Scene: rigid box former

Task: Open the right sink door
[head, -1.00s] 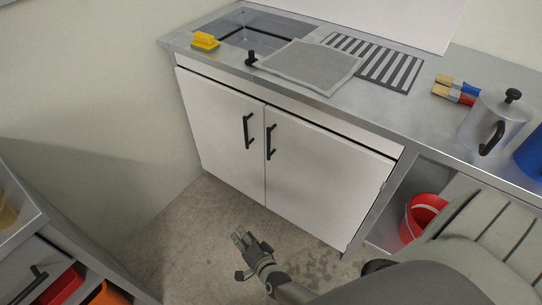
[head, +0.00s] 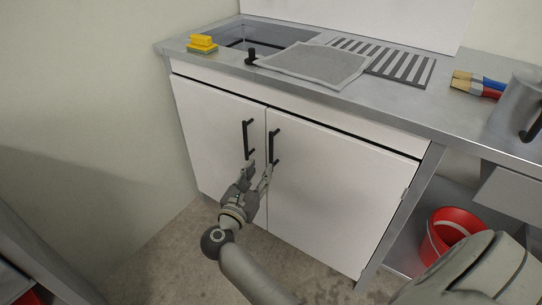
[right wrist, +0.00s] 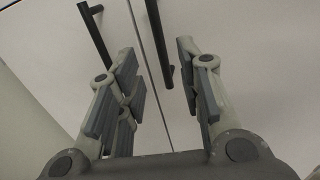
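The right sink door (head: 335,190) is a white panel and is shut. Its black vertical bar handle (head: 273,146) is near the door's left edge. My right gripper (head: 259,170) is open in front of the doors, at the lower end of that handle. In the right wrist view, the right door's handle (right wrist: 160,40) shows between the two open fingers (right wrist: 157,60), its lower end nearer the right finger. I cannot tell whether they touch. The fingers are not closed on it. My left gripper is not in view.
The left sink door (head: 212,135), also shut, has its own black handle (head: 248,138) close by. The steel counter (head: 400,105) overhangs above. A red bucket (head: 452,228) stands in the open bay to the right. The floor (head: 185,262) in front is clear.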

